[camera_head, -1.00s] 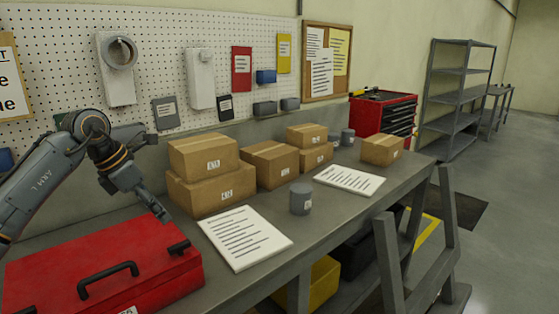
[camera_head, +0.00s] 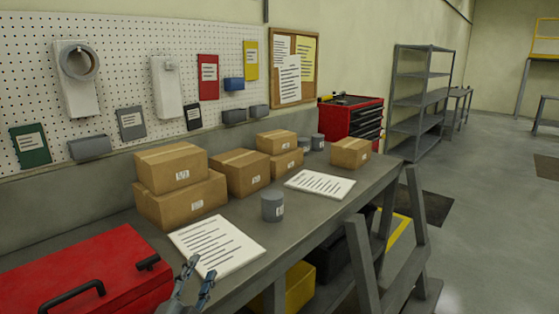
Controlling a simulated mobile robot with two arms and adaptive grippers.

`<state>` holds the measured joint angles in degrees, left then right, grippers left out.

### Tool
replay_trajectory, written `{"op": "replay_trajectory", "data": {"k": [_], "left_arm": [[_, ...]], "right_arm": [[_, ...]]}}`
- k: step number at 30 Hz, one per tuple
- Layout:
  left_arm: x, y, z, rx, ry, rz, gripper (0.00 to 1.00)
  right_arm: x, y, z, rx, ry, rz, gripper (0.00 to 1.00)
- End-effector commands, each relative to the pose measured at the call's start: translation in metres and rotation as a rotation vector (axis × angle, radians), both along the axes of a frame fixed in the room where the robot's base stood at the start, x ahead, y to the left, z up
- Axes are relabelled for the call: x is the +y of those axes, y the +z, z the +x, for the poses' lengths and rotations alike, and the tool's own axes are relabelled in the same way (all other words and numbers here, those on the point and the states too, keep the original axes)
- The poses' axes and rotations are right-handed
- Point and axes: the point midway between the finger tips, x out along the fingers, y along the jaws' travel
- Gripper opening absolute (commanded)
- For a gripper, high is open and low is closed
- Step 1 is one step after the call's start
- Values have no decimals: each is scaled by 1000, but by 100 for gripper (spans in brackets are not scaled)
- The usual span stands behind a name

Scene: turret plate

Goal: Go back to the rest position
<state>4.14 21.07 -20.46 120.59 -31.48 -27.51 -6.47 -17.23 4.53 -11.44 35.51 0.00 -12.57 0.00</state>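My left gripper (camera_head: 198,275) shows at the bottom edge of the head view, in front of the workbench edge. Its two fingers point up and stand apart, with nothing between them. The rest of the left arm is out of the picture. The gripper is just right of the red toolbox (camera_head: 85,270) and overlaps the lower part of a white printed sheet (camera_head: 217,243) in the picture. I cannot tell how far it is from either. My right gripper is not in view.
The grey workbench (camera_head: 330,215) carries cardboard boxes (camera_head: 180,201), a grey canister (camera_head: 272,207) and another sheet (camera_head: 320,184). A pegboard (camera_head: 130,55) is behind. A red tool cabinet (camera_head: 350,118) and grey shelving (camera_head: 420,100) stand beyond. Open floor (camera_head: 490,240) lies at right.

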Motion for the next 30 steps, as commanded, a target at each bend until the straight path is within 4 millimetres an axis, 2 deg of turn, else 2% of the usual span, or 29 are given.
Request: {"op": "replay_trajectory", "data": {"k": [1,3,6,9,12,15,24,26,30], "left_arm": [[14,-35,-16,138,63,-99,39],[30,-78,-40,315,147,-211,39],[44,-135,-85,560,253,-344,39],[50,-178,-134,773,340,-444,39],[51,-206,-176,938,403,-510,39],[49,-225,-214,1074,452,-557,39],[40,-252,-314,1406,565,-648,39],[40,-271,-304,1400,564,-639,39],[39,-308,-296,1412,568,-633,39]], "right_arm": [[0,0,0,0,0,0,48],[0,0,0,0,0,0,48],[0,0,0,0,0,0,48],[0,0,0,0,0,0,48],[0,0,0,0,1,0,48],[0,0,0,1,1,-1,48],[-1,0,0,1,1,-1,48],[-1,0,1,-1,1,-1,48],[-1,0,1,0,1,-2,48]]}}
